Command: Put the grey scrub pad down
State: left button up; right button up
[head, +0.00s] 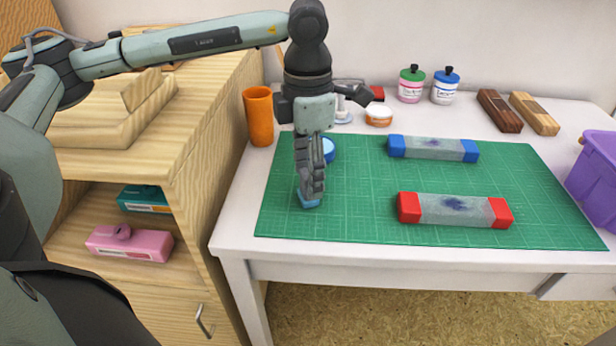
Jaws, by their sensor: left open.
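My left gripper (311,188) points down over the left part of the green cutting mat (350,215). It is open, with its fingers low, close to the mat. A small light-blue item (311,203) shows at the fingertips, mostly hidden by them. I cannot tell whether the grey scrub pad is this item or is hidden behind the fingers. Two inkpads with grey, ink-stained tops lie on the mat: a blue-ended one (432,148) farther back and a red-ended one (454,209) nearer the front. My right gripper is not in view.
A round blue item (328,150) is just behind the gripper. An orange cup (259,116) stands at the table's left. Bottles (411,86), an orange jar (378,115) and wooden blocks (499,110) stand along the back. A purple bin (594,180) is at right.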

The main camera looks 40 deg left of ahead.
pick_arm(q)
notch_tip(320, 180, up, 10)
jog(key=shift+r, duration=0.15)
jog(key=shift+s, duration=0.1)
dwell(0.6)
